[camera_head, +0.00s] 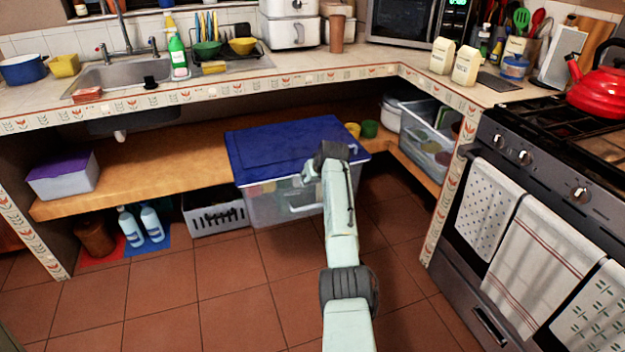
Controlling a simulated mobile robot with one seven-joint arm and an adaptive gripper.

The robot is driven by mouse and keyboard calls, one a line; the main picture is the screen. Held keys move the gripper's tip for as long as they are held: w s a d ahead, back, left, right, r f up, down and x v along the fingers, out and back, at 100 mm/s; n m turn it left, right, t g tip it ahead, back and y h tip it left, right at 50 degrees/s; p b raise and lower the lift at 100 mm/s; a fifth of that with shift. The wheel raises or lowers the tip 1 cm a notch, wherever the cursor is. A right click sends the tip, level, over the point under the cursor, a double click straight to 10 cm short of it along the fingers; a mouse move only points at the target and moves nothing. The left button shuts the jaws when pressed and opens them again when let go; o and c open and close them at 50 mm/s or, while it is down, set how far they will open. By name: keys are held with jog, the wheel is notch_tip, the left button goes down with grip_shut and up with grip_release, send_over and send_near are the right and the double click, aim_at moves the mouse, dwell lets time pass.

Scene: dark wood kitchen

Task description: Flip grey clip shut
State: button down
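A large clear plastic box (268,208) with a blue lid (270,146) stands at the lower shelf under the counter. A pale grey piece that looks like the clip (306,209) shows on the front of the box, below the lid edge. It seems to stand out from the wall, but its exact angle is too small to tell. My arm reaches up from the bottom, and its wrist end is in front of the lid's right half. My gripper (309,172) is small and partly hidden by the wrist, close to the lid's front edge. Its fingers and any contact cannot be made out.
A purple-lidded box (64,176) sits on the wooden shelf (165,170) at left. A white basket (215,211) stands left of the clear box. Another clear bin (427,140) is to the right, near the stove (500,255). The tiled floor (240,300) in front is clear.

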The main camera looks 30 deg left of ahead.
jog(key=shift+w+a+r, duration=0.1)
dwell(0.3)
jog(key=c, duration=1)
grip_release()
jog(key=v, duration=1.2)
jog(key=shift+w, duration=0.15)
jog(key=shift+a+r, duration=0.15)
jog(key=shift+c, duration=0.3)
